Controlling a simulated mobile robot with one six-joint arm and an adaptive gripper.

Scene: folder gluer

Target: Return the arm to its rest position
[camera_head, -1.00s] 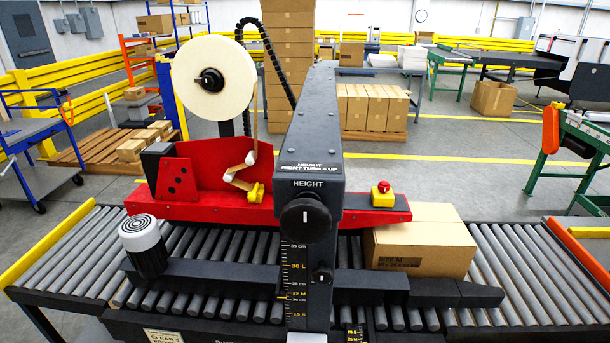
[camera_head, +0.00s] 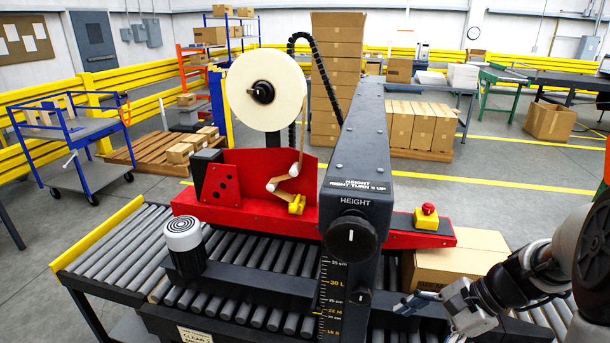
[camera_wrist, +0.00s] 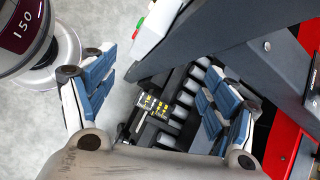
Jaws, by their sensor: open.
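My gripper (camera_head: 432,314) is at the lower right in the head view, in front of the taping machine's bed and apart from the machine's height column (camera_head: 352,215). In the wrist view my gripper (camera_wrist: 160,105) shows both blue-padded fingers spread wide with nothing between them. Part of my arm reaches in from the right edge of the head view. The height knob (camera_head: 351,236) sits on the front of the column. The rest position itself is not marked in either view.
A cardboard box (camera_head: 455,262) stands on the roller conveyor (camera_head: 110,240), right of the column and partly behind my arm. A red emergency stop button (camera_head: 428,209) sits above the bed. A motor (camera_head: 184,245) stands at left. Open floor shows at the far left.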

